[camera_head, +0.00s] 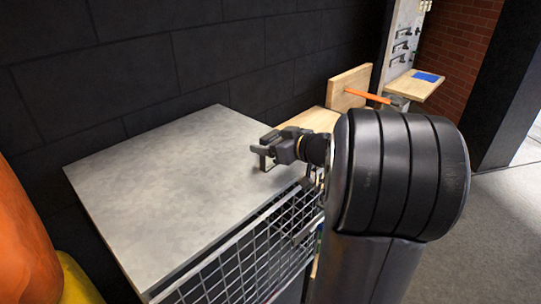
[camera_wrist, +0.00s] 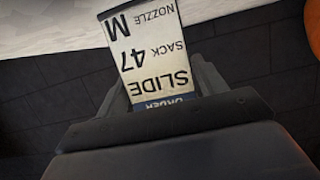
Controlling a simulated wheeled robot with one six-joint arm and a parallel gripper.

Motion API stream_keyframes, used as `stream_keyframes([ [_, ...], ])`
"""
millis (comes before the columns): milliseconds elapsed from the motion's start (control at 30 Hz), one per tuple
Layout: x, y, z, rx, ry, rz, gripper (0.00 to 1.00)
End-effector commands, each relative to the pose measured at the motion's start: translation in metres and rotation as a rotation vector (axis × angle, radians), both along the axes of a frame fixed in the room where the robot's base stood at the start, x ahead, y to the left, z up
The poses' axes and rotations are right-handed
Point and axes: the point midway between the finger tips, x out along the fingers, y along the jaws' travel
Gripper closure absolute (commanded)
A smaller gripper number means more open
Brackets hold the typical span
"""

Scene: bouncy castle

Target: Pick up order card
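The order card (camera_wrist: 150,50) shows large in the wrist view, white with black print that reads upside down and a dark blue band at its lower end. It lies between the two dark fingers of my gripper (camera_wrist: 160,88), one close along each side edge. The band's end is partly hidden by the gripper body. In the head view my gripper (camera_head: 262,157) is over the right part of the grey tabletop (camera_head: 165,185). Its prongs look apart there, and I cannot make out the card. Whether the fingers press on the card is not clear.
A white wire grid (camera_head: 250,255) hangs at the tabletop's front side. Behind my arm are a wooden bench (camera_head: 312,119) and an orange bar (camera_head: 368,96). A dark block wall (camera_head: 150,70) backs the table. Orange and yellow inflatable shapes (camera_head: 25,245) stand at left. The tabletop looks bare.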

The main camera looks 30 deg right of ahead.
Motion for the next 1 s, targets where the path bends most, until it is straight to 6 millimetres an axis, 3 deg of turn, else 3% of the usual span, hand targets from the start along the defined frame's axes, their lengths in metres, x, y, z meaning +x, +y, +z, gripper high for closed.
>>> stream_keyframes([
  [367,0.0,0.0,0.0,0.0,0.0,0.0,0.64],
  [633,0.0,0.0,0.004,-0.001,-0.001,0.0,0.64],
  [767,0.0,0.0,0.02,-0.004,-0.006,0.002,0.64],
  [1000,0.0,0.0,0.069,-0.005,-0.006,0.001,0.64],
])
